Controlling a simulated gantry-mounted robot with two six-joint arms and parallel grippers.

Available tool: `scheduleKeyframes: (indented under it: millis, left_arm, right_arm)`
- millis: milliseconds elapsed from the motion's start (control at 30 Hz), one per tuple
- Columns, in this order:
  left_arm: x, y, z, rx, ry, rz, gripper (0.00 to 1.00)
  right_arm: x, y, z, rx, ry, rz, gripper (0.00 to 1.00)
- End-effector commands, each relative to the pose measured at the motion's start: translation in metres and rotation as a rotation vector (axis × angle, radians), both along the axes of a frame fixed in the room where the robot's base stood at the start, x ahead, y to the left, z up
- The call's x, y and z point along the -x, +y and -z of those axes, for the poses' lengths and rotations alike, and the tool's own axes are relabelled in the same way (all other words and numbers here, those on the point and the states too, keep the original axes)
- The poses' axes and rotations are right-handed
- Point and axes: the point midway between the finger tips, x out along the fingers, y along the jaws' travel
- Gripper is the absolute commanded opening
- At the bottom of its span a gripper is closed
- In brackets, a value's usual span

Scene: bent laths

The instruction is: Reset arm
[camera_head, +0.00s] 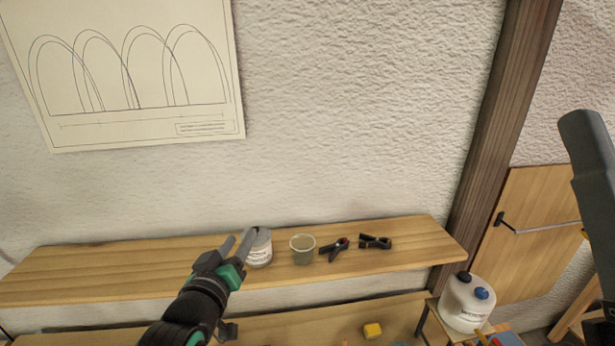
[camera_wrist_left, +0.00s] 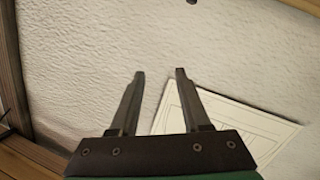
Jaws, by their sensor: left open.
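My left gripper (camera_head: 239,241) comes up from the bottom of the head view, with black and green parts. Its two grey fingers are apart, and I see nothing between them. In the head view the fingers overlap the edge of a white labelled tin (camera_head: 260,250) on the shelf; I cannot tell whether they touch it. In the left wrist view the open fingers (camera_wrist_left: 159,72) point towards the rough white wall, with the paper drawing (camera_wrist_left: 245,122) behind at right. A grey part of my right arm stands at the right edge of the head view; no right fingertips show.
On the wooden shelf (camera_head: 120,270) stand a clear cup (camera_head: 303,248) and two black clamps (camera_head: 335,249) (camera_head: 375,242). Below are a yellow block (camera_head: 373,331) and a white canister (camera_head: 466,303). A wooden post (camera_head: 500,130) rises at right. The shelf's left part is clear.

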Motion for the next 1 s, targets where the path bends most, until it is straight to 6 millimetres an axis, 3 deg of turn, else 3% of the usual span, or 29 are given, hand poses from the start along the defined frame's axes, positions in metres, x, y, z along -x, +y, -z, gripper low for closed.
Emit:
scheduleKeyframes:
  millis: [33,167,200,300,433,533,767,867,1000]
  left_arm:
    - [0.014,0.010,-0.044,-0.012,-0.112,-0.010,0.47]
    - [0.071,0.029,-0.144,-0.064,-0.394,-0.040,0.47]
    - [0.093,0.034,-0.171,-0.084,-0.481,-0.051,0.47]
    - [0.156,0.041,-0.227,-0.136,-0.685,-0.080,0.47]
    - [0.226,0.043,-0.270,-0.202,-0.885,-0.118,0.47]
    - [0.257,0.044,-0.284,-0.254,-0.970,-0.149,0.47]
    - [0.257,0.043,-0.279,-0.324,-0.973,-0.173,0.47]
    - [0.256,0.043,-0.260,-0.323,-0.972,-0.173,0.47]
    - [0.256,0.043,-0.206,-0.322,-0.972,-0.172,0.47]
  right_arm:
    - [0.000,0.000,0.000,0.000,0.000,0.000,0.50]
    - [0.000,0.000,0.000,0.000,0.000,0.000,0.50]
    - [0.000,0.000,0.000,0.000,0.000,0.000,0.50]
    - [0.000,0.000,0.000,0.000,0.000,0.000,0.50]
    - [0.000,0.000,0.000,0.000,0.000,0.000,0.50]
    - [0.000,0.000,0.000,0.000,0.000,0.000,0.50]
    - [0.000,0.000,0.005,0.000,0.000,0.000,0.50]
    - [0.000,0.000,0.024,0.000,0.000,0.000,0.50]
    - [0.000,0.000,0.077,0.000,0.000,0.000,0.50]
